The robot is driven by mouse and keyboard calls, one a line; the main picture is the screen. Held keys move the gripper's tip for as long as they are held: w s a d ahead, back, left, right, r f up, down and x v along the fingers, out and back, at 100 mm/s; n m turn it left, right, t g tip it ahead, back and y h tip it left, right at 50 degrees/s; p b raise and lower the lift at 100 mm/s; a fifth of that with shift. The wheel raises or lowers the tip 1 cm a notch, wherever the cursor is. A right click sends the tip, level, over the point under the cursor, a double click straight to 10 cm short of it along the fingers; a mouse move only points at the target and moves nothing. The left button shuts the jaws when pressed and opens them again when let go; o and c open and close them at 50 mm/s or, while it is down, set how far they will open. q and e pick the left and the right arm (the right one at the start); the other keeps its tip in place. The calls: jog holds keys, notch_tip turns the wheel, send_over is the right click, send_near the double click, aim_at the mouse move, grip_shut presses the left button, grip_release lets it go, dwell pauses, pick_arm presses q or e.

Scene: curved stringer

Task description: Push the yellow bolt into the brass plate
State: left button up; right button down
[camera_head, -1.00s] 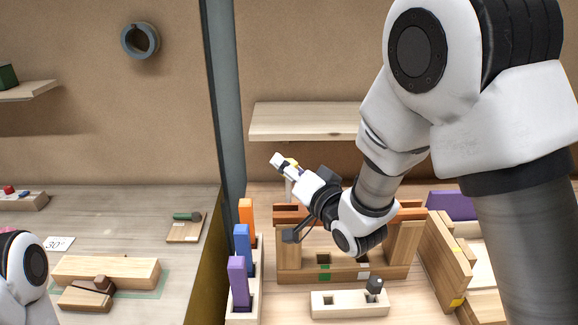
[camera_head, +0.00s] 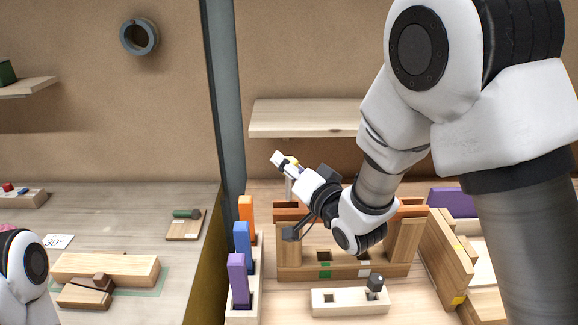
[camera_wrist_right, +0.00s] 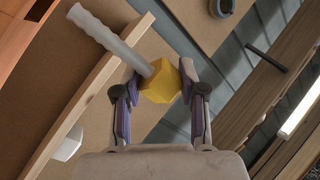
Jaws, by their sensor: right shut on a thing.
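The yellow bolt shows in the right wrist view, with a yellow faceted head (camera_wrist_right: 161,82) and a long grey shank (camera_wrist_right: 108,38) pointing to the upper left. My right gripper (camera_wrist_right: 160,88) is shut on the head, one finger on each side. I cannot make out a brass plate in either view. My left gripper is out of view; only part of my left arm shows at the lower left.
The wooden stand (camera_head: 290,259) with reddish-brown top rails is below my right wrist. Purple, blue and orange blocks (camera_head: 242,240) stand in a rack to its left. A pale two-hole block (camera_head: 325,302) lies in front. A shelf (camera_head: 300,119) and dark post (camera_head: 221,90) are behind.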

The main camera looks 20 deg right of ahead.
aim_at(290, 181)
dwell(0.7)
jog(key=shift+f+b, duration=3.2)
jog(key=shift+f, duration=0.4)
jog(key=shift+r, duration=0.1)
jog(key=shift+r+p, duration=2.5)
jog(key=shift+r, duration=0.7)
jog(key=shift+f+b, duration=1.3)
